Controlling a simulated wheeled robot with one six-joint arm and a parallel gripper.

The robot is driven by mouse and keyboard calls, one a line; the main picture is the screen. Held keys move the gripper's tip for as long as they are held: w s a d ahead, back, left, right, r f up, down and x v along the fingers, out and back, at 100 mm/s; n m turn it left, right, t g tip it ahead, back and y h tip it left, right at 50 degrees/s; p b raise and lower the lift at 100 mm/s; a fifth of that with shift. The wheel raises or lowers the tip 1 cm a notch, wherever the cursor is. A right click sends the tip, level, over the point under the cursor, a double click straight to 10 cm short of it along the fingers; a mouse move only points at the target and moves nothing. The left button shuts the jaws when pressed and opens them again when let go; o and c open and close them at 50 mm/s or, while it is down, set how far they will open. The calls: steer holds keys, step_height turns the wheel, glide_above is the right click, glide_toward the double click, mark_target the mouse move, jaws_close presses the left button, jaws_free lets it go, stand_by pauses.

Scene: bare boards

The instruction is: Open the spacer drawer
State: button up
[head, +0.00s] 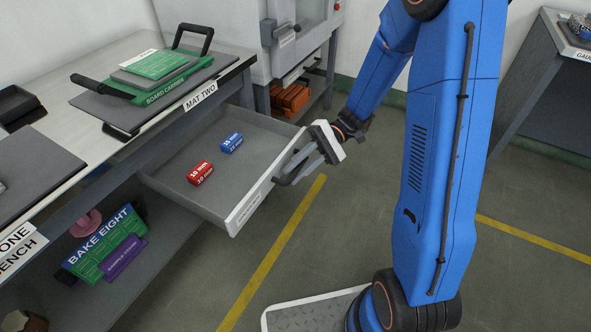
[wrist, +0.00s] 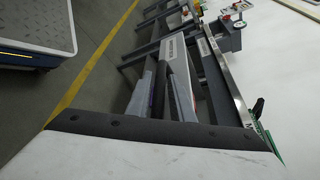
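The spacer drawer (head: 180,187) is a grey tray pulled well out from under the bench. A red 10 mm spacer (head: 200,173) and a blue 15 mm spacer (head: 231,142) lie inside it. Its front (head: 247,207) carries a white label, too slanted to read. My gripper (head: 295,172) is at the drawer's dark front handle (head: 284,183), with its fingers close together around the bar. In the wrist view, the fingers (wrist: 163,92) show a narrow gap with a dark bar between them. The fingers hide part of the handle.
The bench top (head: 130,50) holds a mat with a green board carrier (head: 160,85). A shelf below holds a green BAKE EIGHT item (head: 105,243). A grey machine (head: 300,40) stands behind. The floor right of the drawer, with yellow lines (head: 270,260), is clear up to my base.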

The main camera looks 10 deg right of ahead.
steer(key=v, duration=1.7)
steer(key=shift+d, duration=0.15)
steer(key=shift+w+r, duration=0.15)
